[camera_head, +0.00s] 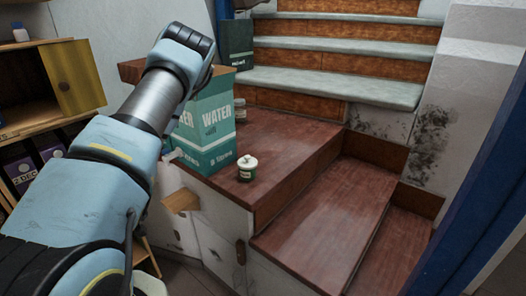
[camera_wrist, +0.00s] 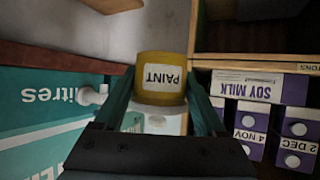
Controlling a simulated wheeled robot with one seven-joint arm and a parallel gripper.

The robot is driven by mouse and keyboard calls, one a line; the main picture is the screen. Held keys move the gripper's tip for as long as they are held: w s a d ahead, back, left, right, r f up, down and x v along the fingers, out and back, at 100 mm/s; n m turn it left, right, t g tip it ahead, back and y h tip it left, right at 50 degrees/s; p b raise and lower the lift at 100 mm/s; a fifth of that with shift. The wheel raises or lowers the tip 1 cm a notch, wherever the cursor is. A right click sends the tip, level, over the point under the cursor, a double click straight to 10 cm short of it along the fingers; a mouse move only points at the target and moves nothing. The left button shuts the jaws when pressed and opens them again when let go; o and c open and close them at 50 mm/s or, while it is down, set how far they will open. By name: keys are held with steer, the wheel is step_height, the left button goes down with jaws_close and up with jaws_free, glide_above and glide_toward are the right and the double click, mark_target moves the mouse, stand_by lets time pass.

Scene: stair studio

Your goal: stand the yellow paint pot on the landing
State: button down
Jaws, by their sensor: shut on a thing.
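A yellow paint pot (camera_wrist: 160,90) with a white PAINT label is between the two fingers of my gripper (camera_wrist: 163,88) in the wrist view. The fingers are shut on it. Its label is upside down there, as is the lettering on the nearby box, so the pot appears about upright. In the head view my arm hides the pot and the fingers. The landing (camera_head: 290,130) is the red-brown wooden top in the middle of the head view. The pot is held beside the large teal water box, on the shelf side.
The teal water box (camera_head: 207,125) stands on the landing's left part. A small green-and-white pot (camera_head: 247,167) stands near the front edge, with bare wood to its right. Steps (camera_head: 325,220) drop at front right; grey stairs (camera_head: 320,83) rise behind. Shelves with cartons (camera_wrist: 246,87) are close by.

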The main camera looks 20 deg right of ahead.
step_height(320, 180, up, 3)
steer(key=shift+w+a+r+p, duration=0.1)
steer(key=shift+r+p, duration=0.05)
steer(key=shift+p, duration=1.05)
